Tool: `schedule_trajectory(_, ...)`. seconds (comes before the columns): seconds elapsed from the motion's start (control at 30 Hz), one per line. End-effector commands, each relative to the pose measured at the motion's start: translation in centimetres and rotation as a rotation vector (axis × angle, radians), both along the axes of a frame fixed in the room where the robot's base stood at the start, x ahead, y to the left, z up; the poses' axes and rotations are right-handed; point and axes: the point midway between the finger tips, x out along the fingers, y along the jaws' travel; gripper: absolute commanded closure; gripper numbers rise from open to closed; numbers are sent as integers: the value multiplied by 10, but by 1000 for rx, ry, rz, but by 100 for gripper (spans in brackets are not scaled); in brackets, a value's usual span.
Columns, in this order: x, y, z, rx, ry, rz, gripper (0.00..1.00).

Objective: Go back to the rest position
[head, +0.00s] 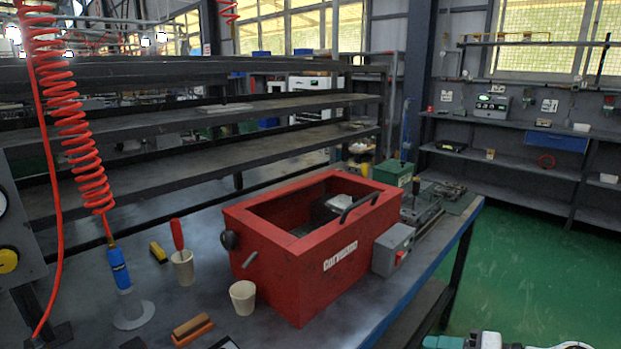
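My gripper is not in view. At the bottom right edge, a white and green part that looks like my own arm just enters the picture, cut off by the frame, over the green floor to the right of the workbench (190,316). It appears clear of the bench and of the things on it. No fingers show, so what the gripper holds, if anything, cannot be seen.
A red open-topped box (320,264) stands on the bench. Two pale cups (243,298), a brush (192,329) and a blue air tool (119,268) stand left of it. A red coiled hose (75,120) hangs at left. Green floor (530,270) is open at right.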

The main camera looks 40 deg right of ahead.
Motion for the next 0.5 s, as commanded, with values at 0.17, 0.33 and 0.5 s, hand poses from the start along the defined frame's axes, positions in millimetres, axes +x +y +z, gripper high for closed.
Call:
schedule_trajectory(0.17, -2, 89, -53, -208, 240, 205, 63)
schedule_trajectory(0.33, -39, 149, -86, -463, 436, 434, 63)
schedule_trajectory(0.5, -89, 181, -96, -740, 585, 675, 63)
